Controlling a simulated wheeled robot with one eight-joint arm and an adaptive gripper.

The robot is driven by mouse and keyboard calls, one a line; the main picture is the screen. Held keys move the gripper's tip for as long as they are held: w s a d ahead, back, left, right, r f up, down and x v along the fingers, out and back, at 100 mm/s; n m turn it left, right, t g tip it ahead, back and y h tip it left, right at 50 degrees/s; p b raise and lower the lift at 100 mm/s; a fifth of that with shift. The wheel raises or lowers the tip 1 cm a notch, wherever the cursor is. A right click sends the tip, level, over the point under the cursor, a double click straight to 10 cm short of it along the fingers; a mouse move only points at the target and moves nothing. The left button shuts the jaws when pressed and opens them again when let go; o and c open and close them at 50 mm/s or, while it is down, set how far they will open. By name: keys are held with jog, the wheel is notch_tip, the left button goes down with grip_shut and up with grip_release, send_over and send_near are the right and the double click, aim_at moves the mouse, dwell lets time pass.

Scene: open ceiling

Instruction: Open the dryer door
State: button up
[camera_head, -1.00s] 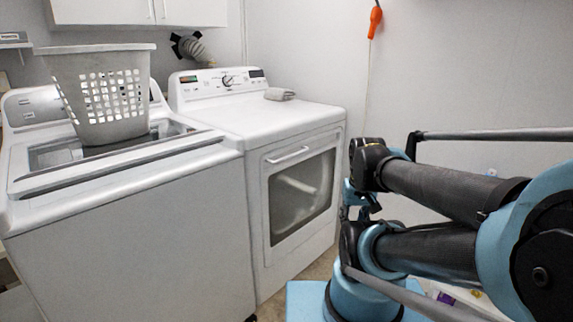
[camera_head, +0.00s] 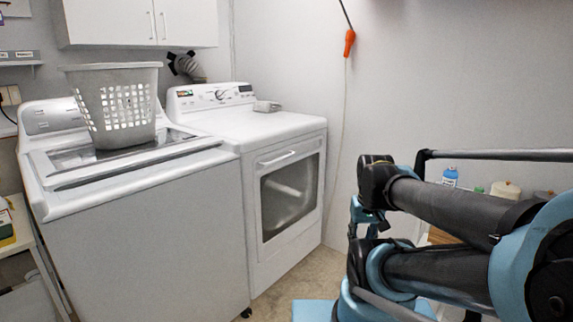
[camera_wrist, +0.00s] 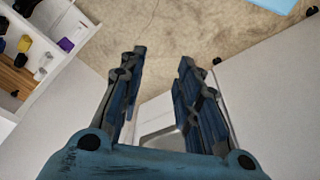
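The white dryer (camera_head: 262,215) stands in the middle of the head view, against the back wall. Its front door (camera_head: 290,192) with a dark window is closed, and a white bar handle (camera_head: 276,158) runs along the door's top. My gripper (camera_wrist: 162,58) is open and empty in the wrist view, its two blue-grey fingers apart over the floor. A white appliance front (camera_wrist: 265,95) lies beside and behind the fingers there, apart from them. In the head view my arm is folded to the right of the dryer, and I cannot make out the fingertips.
A white washer (camera_head: 150,235) with a grey laundry basket (camera_head: 95,85) stands left of the dryer. Bare floor (camera_head: 300,275) shows before the dryer. A shelf with bottles (camera_head: 450,176) is at the right.

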jog(key=shift+s, duration=0.1)
jog(key=w+a+r+m+t+y, duration=0.1)
jog(key=w+a+r+y, duration=0.1)
jog(key=w+a, duration=0.35)
jog(key=w+a+r+m+t+y, duration=0.1)
jog(key=w+a+r+y, duration=0.2)
jog(key=w, duration=0.5)
jog(key=w+a+r+m+t+y, duration=0.1)
jog(key=w+a+r+y, duration=0.1)
jog(key=w+a, duration=0.35)
jog(key=w+r+m+t+y, duration=0.2)
jog(key=w+m+t+y, duration=0.25)
jog(key=w, duration=1.85)
jog(key=a+x, duration=0.1)
jog(key=x, duration=1.6)
jog(key=shift+s+r+y, duration=0.35)
jog(key=shift+c, duration=0.2)
grip_shut()
